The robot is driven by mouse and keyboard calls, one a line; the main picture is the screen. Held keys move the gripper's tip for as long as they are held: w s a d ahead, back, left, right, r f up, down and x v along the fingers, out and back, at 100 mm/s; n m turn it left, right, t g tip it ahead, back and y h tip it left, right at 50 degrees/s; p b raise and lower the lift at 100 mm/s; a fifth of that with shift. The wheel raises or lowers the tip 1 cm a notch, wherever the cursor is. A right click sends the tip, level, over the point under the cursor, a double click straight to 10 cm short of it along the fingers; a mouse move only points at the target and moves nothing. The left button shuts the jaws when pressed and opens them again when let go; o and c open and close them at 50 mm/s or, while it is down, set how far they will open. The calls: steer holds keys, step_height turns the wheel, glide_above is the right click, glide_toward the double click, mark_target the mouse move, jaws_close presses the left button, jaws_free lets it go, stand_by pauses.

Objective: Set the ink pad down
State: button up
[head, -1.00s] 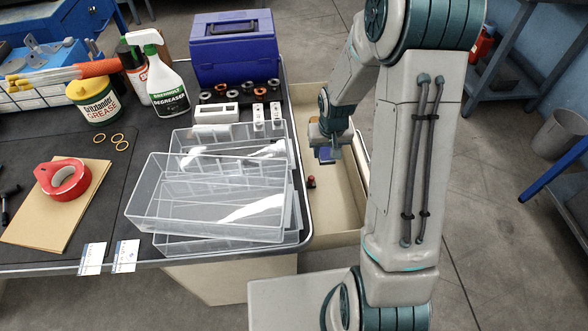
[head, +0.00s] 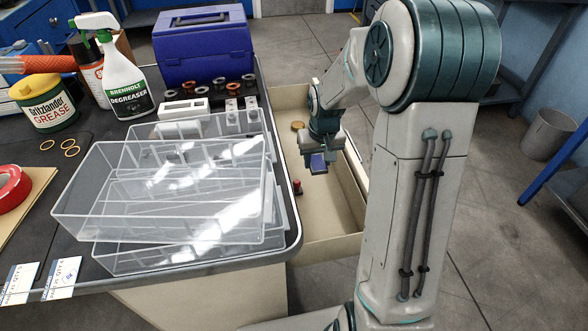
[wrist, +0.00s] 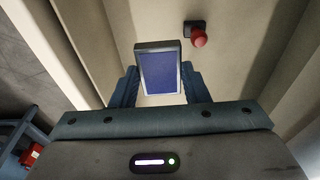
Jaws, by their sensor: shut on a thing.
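The ink pad (wrist: 160,72) is a blue rectangle in a dark frame, seen face-on in the wrist view. My gripper (wrist: 162,88) is shut on it, with a blue finger at each side. In the head view the ink pad (head: 317,161) shows as a small blue patch below my gripper (head: 317,153), inside the outline of the open beige drawer (head: 337,228). I cannot tell whether its underside touches the drawer floor.
A small stamp with a red knob (head: 297,187) stands in the drawer near the pad; it also shows in the wrist view (wrist: 199,38). A round brown thing (head: 297,125) lies farther back. Clear trays (head: 165,215) sit at the bench edge. The near drawer floor is clear.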

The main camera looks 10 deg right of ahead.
steer(key=b, duration=0.2)
glide_above(301, 168)
steer(key=f, duration=0.5)
steer(key=shift+s+f, duration=0.25)
steer(key=shift+f, duration=0.15)
steer(key=shift+f+b, duration=0.55)
steer(key=shift+f, duration=1.35)
steer(key=shift+f, duration=0.2)
steer(key=o, duration=1)
steer(key=shift+r, duration=0.1)
